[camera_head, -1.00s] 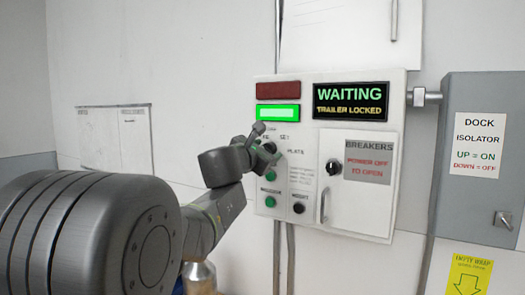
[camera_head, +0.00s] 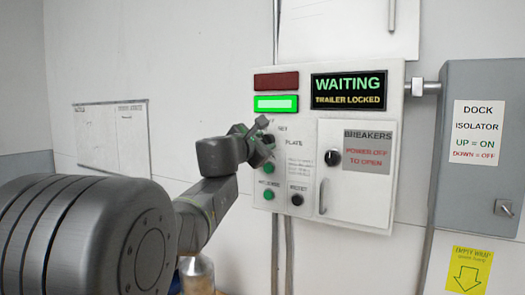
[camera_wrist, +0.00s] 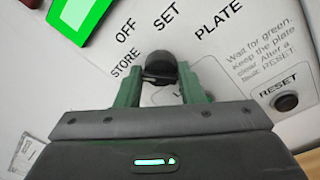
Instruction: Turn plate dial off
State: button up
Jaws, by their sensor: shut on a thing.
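The plate dial (camera_wrist: 160,66) is a black round knob on the white control panel, below the OFF, SET and STORE lettering. My gripper (camera_wrist: 161,82) has its green fingers on either side of the dial and is shut on it. In the head view my gripper (camera_head: 262,136) reaches the panel's left part, below the lit green lamp (camera_head: 276,104). The fingers hide part of the dial and some lettering, and I cannot tell which mark it points to.
The panel (camera_head: 300,140) also carries a black RESET button (camera_wrist: 286,102), green buttons, a "WAITING / TRAILER LOCKED" display (camera_head: 349,92) and a breaker door (camera_head: 358,195) with its own knob and handle. A grey isolator box (camera_head: 480,85) stands at the right.

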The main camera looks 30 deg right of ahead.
jog(key=m+b, duration=0.7)
jog(key=b, duration=0.1)
jog(key=shift+f+m+h, duration=0.3)
jog(key=shift+f+m, duration=0.1)
jog(key=shift+d, duration=0.1)
jog(key=o, duration=0.9)
jog(key=shift+r, duration=0.1)
jog(key=shift+o, duration=0.2)
jog(key=shift+r, duration=0.15)
